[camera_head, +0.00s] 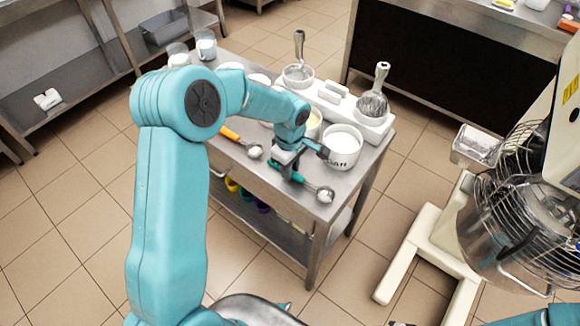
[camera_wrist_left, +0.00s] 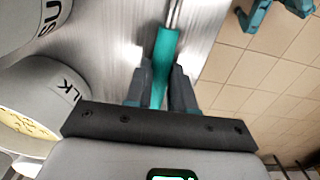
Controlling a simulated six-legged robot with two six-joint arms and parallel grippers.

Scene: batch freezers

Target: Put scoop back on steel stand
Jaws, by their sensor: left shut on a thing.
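The teal-handled scoop (camera_head: 325,194) has a round metal bowl and sits at the near right corner of the steel stand (camera_head: 252,178), a table with a lower shelf. My left gripper (camera_head: 288,170) is shut on its teal handle; the head view does not settle whether the scoop touches the top. In the left wrist view the teal handle (camera_wrist_left: 162,62) runs between both fingers of my left gripper (camera_wrist_left: 160,88), its metal shaft pointing up the picture. A second scoop with an orange handle (camera_head: 230,133) lies on the stand to the left.
A white tub (camera_head: 342,150) stands close beside my left gripper. A white caddy (camera_head: 372,122) with metal scoops stands behind it. Glass jars (camera_head: 206,46) are at the far left corner. A caged mixer (camera_head: 520,215) stands at the right. Tiled floor is free in front.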

